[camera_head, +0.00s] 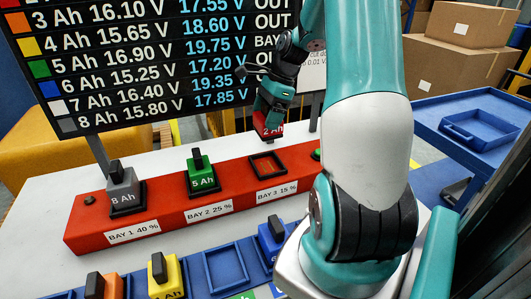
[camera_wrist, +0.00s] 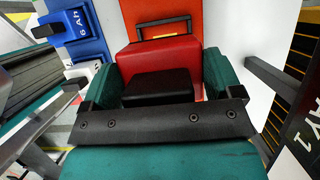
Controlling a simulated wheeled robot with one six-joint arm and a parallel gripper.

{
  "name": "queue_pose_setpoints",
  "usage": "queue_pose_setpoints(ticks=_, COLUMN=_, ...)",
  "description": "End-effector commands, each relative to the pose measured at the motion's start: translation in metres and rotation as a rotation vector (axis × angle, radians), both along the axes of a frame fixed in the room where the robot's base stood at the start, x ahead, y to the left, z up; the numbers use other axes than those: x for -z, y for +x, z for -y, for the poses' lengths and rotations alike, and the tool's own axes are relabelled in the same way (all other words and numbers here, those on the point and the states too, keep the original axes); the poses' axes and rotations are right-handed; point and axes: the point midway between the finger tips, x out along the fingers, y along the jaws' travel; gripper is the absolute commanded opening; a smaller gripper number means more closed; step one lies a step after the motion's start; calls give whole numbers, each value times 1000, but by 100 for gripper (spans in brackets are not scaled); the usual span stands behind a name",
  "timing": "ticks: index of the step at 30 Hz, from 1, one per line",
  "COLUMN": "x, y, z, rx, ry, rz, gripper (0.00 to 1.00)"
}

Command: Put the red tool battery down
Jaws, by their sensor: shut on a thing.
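The red tool battery (camera_head: 268,121), with "2 Ah" partly readable on it, hangs from my gripper (camera_head: 272,106) above the red charger bar (camera_head: 130,216). In the wrist view my gripper (camera_wrist: 172,88) is shut on the battery (camera_wrist: 160,56), one teal finger on each side. A grey 8 Ah battery (camera_head: 123,192) stands in bay 1 and a green 5 Ah battery (camera_head: 201,177) in bay 2.
A blue tray in front holds orange (camera_head: 113,286), yellow (camera_head: 166,281) and blue (camera_head: 271,241) batteries and an empty framed place (camera_head: 226,267). A dark display board (camera_head: 150,60) stands behind the bar. A blue table (camera_head: 450,108) is at the right.

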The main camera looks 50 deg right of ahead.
Motion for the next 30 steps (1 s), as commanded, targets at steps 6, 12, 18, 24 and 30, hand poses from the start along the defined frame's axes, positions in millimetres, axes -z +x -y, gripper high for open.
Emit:
queue_pose_setpoints(ticks=6, x=54, y=-1, z=0, rx=1, ry=2, rz=-2, gripper=45)
queue_pose_setpoints(ticks=12, x=76, y=-1, z=2, rx=4, ry=0, rz=1, gripper=45)
queue_pose_setpoints(ticks=18, x=102, y=-2, z=1, rx=3, ry=3, rz=-2, gripper=45)
queue_pose_setpoints(ticks=24, x=120, y=-1, z=2, rx=3, ry=-2, rz=1, gripper=45)
queue_pose_setpoints(ticks=30, x=120, y=-1, z=2, rx=3, ry=-2, rz=2, gripper=45)
